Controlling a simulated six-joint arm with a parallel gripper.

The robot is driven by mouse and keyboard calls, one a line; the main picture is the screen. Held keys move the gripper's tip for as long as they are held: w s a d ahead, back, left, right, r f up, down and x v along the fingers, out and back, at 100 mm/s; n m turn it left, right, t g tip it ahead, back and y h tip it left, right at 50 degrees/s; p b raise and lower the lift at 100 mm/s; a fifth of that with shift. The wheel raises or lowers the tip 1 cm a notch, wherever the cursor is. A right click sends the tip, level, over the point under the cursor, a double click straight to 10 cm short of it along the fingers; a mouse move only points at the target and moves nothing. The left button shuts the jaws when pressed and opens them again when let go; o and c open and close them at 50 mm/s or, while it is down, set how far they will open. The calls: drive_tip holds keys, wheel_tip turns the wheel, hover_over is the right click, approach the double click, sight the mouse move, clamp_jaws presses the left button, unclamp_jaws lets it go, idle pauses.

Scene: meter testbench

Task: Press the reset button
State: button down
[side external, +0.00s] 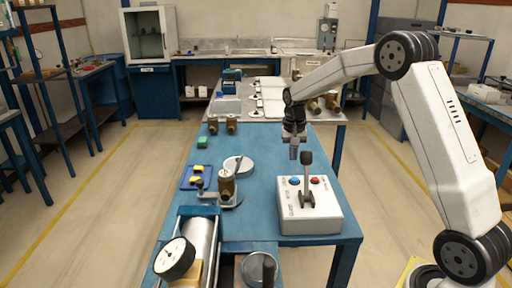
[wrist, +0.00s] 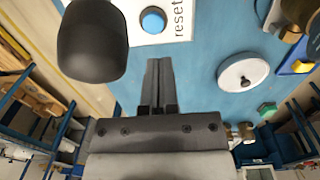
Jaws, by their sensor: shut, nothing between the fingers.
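The white control box (side external: 310,218) stands on the blue bench and carries a blue button (side external: 294,181), a red button (side external: 315,180) and a lever with a black knob (side external: 307,158) between them. In the wrist view the blue button (wrist: 153,20) has the word "reset" printed beside it. The black knob (wrist: 92,40) looms large to its left. My gripper (side external: 294,155) is shut and empty, pointing down above the back part of the box, apart from it. In the wrist view its closed fingertips (wrist: 158,62) sit below the blue button in the picture. The red button is outside the wrist view.
A round pale disc (side external: 238,166), a brass meter (side external: 227,186) in a clamp, and a blue tray (side external: 186,179) with yellow pieces lie left of the box. A small green block (side external: 202,142) is farther back. The blue bench top (side external: 260,195) is bare just left of the box.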

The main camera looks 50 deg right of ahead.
wheel_tip(320, 180, up, 7)
drive_tip(key=shift+f, duration=0.2)
drive_tip(key=shift+w, duration=0.1)
idle(0.6)
drive_tip(key=s+a+f+n+t, duration=0.1)
drive_tip(key=s+a+f+n, duration=0.3)
drive_tip(key=s+a, duration=0.4)
drive_tip(key=s+a+f+n+t, duration=0.1)
drive_tip(key=s+a+f+n, duration=0.4)
drive_tip(key=s+a, duration=0.4)
drive_tip(key=shift+s+f+t, duration=0.4)
drive_tip(key=shift+s+f, duration=0.25)
drive_tip(key=shift+s, duration=0.55)
drive_tip(key=shift+a, duration=0.1)
